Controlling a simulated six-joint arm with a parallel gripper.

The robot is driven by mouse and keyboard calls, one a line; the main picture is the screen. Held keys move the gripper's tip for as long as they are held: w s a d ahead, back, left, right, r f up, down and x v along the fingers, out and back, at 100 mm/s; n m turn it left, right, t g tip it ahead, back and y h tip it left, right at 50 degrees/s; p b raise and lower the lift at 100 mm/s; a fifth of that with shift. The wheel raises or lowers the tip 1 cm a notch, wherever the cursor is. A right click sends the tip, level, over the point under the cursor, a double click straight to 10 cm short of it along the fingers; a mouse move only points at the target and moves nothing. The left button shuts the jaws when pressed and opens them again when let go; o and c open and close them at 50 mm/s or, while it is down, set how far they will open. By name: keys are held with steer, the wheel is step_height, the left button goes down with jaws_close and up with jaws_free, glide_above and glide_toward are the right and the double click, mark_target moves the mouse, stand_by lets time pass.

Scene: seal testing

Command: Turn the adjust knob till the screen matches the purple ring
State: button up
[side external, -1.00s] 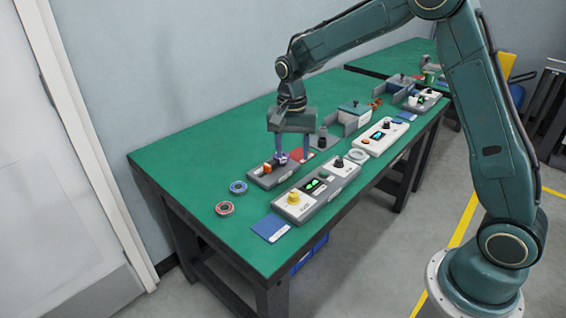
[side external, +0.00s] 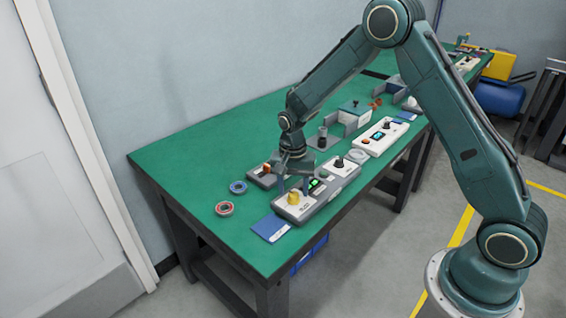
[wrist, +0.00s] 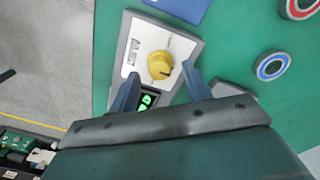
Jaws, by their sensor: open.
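A yellow knob (side external: 293,198) stands on a white panel at the near end of a grey-white device. In the wrist view the gripper (wrist: 161,72) straddles the knob. The small screen (side external: 316,184) shows green figures; it is partly seen between the fingers in the wrist view (wrist: 147,101). No ring is clearly purple now.
A blue ring (side external: 238,187) and a red ring (side external: 224,208) lie on the green table (side external: 180,160) at left. A dark box (side external: 259,178) with an orange part is behind my gripper. A blue card (side external: 272,228) lies beside the device. Another device (side external: 381,136) stands farther right.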

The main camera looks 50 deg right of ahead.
steer(key=shift+f, duration=0.65)
steer(key=c, duration=1)
steer(key=shift+n, duration=0.3)
steer(key=n, duration=0.8)
steer(key=shift+n, duration=0.3)
